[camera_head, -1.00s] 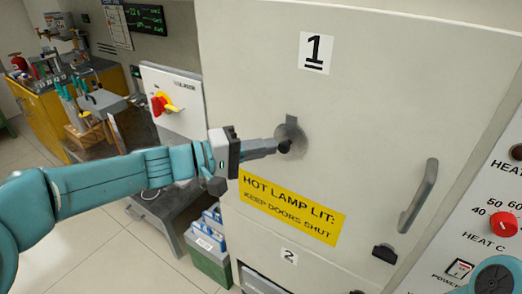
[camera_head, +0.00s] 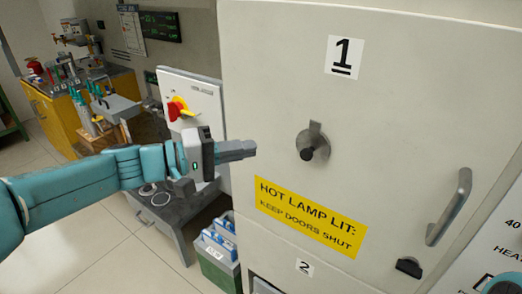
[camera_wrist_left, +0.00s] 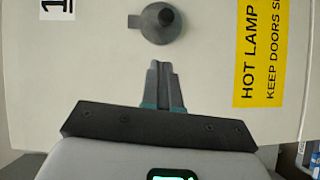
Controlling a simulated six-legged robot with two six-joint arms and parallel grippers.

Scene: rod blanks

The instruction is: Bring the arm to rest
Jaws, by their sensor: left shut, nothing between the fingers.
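My left gripper (camera_head: 250,149) reaches in from the left in the head view, its fingers closed together with nothing between them. It also shows in the left wrist view (camera_wrist_left: 160,68), pointing at the cabinet door. The fingertips are apart from the round dark latch knob (camera_head: 308,152) on the door marked 1 (camera_head: 270,90). The knob also shows in the left wrist view (camera_wrist_left: 165,18), just beyond the fingertips. My right gripper is not in view.
A yellow "HOT LAMP LIT" label (camera_head: 311,217) is on the door, with a grey handle (camera_head: 450,207) to the right. A grey box with a red and yellow switch (camera_head: 180,109) stands behind my gripper. A crate of blue-topped packs (camera_head: 217,255) is on the floor below.

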